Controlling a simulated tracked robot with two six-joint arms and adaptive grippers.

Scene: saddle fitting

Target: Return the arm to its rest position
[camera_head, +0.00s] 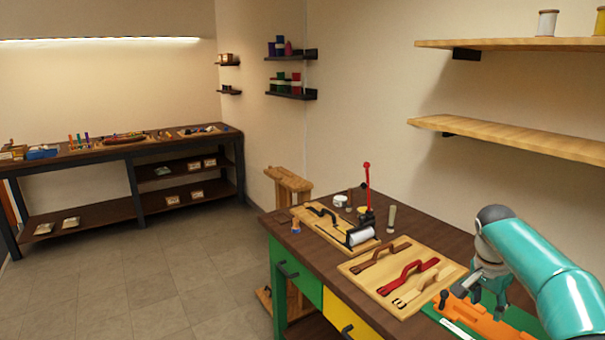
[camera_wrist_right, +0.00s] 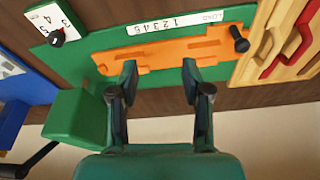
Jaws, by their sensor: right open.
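My right gripper (camera_head: 490,292) hangs over the right part of the workbench, at the end of my teal arm. In the right wrist view its two dark fingers (camera_wrist_right: 160,78) are spread apart with nothing between them. Beyond the fingertips lies an orange plate (camera_wrist_right: 165,55) with a black knob (camera_wrist_right: 239,40) at one end. The plate rests on a green mat (camera_wrist_right: 68,56); I cannot tell whether the fingers touch it. In the head view my arm partly hides the orange plate (camera_head: 480,322). My left gripper is not in view.
A wooden board (camera_head: 358,268) with red, brown and pale strap pieces lies left of the gripper. Beyond it stands a press with a red lever (camera_head: 367,182). Wooden shelves (camera_head: 510,135) hang on the wall above. The floor (camera_head: 150,285) on the left is clear.

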